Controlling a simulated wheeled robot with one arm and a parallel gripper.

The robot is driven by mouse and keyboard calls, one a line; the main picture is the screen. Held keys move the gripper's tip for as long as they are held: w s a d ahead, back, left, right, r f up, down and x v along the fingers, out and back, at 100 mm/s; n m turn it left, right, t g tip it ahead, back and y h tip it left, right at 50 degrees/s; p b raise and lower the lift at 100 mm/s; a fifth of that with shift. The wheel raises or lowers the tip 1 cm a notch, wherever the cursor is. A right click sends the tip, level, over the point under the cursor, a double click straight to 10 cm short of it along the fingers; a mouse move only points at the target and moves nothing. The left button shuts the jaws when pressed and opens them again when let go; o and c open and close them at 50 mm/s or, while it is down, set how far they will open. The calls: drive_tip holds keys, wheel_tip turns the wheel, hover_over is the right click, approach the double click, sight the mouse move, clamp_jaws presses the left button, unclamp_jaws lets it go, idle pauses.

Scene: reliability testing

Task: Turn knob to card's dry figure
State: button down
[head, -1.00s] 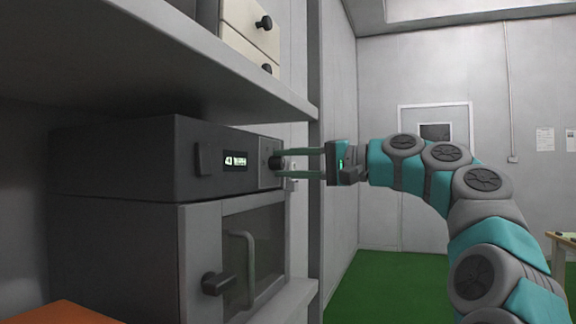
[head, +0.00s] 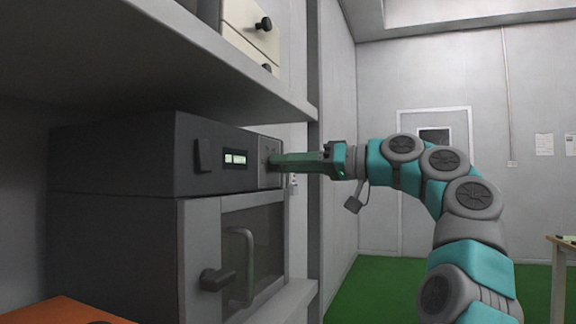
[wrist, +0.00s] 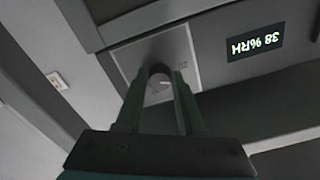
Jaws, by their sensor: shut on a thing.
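My gripper (head: 275,161) reaches in from the right to the front of the grey oven-like chamber (head: 125,160). In the wrist view the two green fingers (wrist: 163,84) are shut on a small round dark knob (wrist: 159,82) with a pale pointer mark. The knob sits on a lighter square panel, with faint markings beside it. The lit display (wrist: 256,42) appears upside down in the wrist view and reads 38 %RH. It also shows in the head view (head: 235,159), too small to read there. I see no legible card; papers (head: 544,144) hang on the far wall.
A shelf (head: 200,50) overhangs the chamber, with cream drawers (head: 250,35) above. An orange surface (head: 60,311) lies at lower left. Green floor (head: 400,285) is open beyond my arm; a table (head: 562,260) stands at right.

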drive_tip(key=n, duration=0.4)
drive_tip(key=shift+w+f+n, duration=0.1)
drive_tip(key=shift+f+n, duration=0.05)
drive_tip(key=shift+n, duration=0.15)
idle(0.5)
drive_tip(key=c, duration=0.5)
unclamp_jaws()
drive_tip(key=shift+c, duration=0.2)
drive_tip(key=shift+d, duration=0.1)
drive_tip(key=v, duration=0.7)
drive_tip(key=shift+d, duration=0.25)
drive_tip(key=shift+d, duration=0.1)
